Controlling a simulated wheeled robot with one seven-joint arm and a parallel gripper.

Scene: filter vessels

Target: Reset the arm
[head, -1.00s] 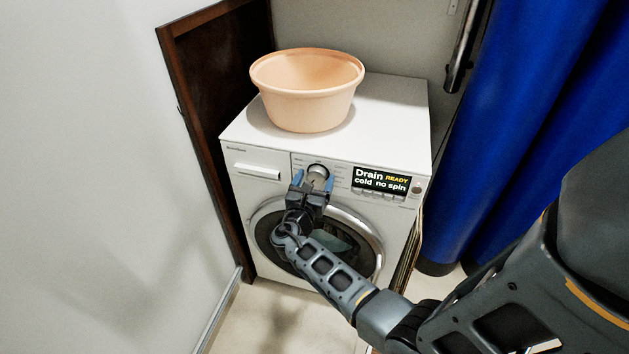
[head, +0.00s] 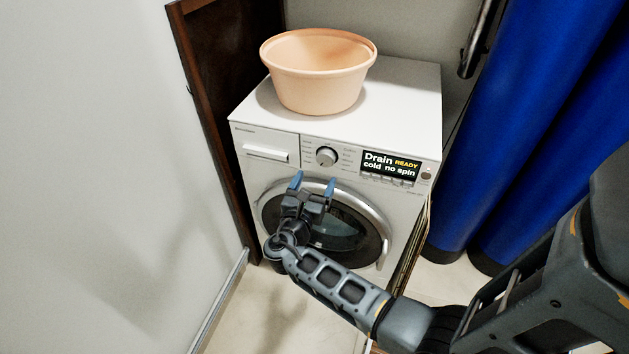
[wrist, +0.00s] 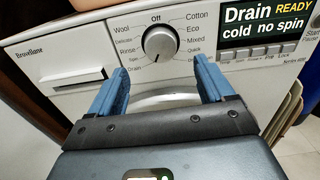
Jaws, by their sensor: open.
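My gripper (head: 314,186) is open and empty, its two blue fingertips apart. It is in front of the washing machine's round door (head: 338,232), below the program knob (head: 327,156). In the wrist view the gripper (wrist: 160,88) points at the machine's front panel, and the silver knob (wrist: 160,43) shows above and between the fingers, clear of them. The knob's pointer seems turned to the lower left, near the Drain label. The display (head: 391,165) reads "Drain READY cold no spin". My arm reaches in from the lower right.
A peach plastic tub (head: 318,75) stands on top of the white washing machine (head: 410,95). A dark wood panel (head: 215,110) and a pale wall (head: 100,180) are at the left.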

